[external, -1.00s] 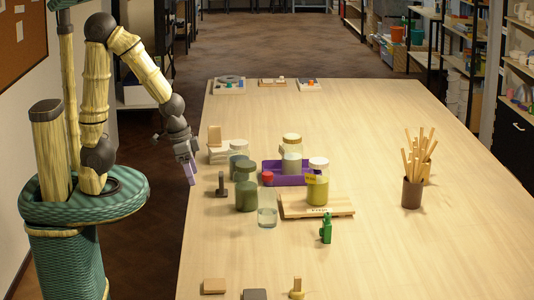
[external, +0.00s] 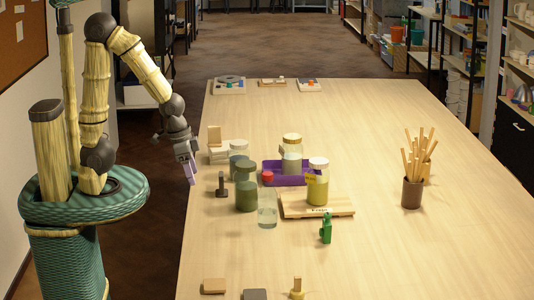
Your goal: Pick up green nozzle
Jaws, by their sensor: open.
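The green nozzle (external: 326,229) stands upright on the table, in front of the wooden board and right of a clear glass. It is small and bright green. My gripper (external: 189,174) hangs at the table's left edge, well to the left of the nozzle and farther back. Its jaws are open, with purple fingers pointing down, and I see nothing between them.
Between my gripper and the nozzle stand a dark post (external: 222,185), a dark green jar (external: 246,189) and a clear glass (external: 267,212). A yellow jar (external: 317,186) is on the board (external: 340,207). A purple tray (external: 272,166) is behind. The table's front right is clear.

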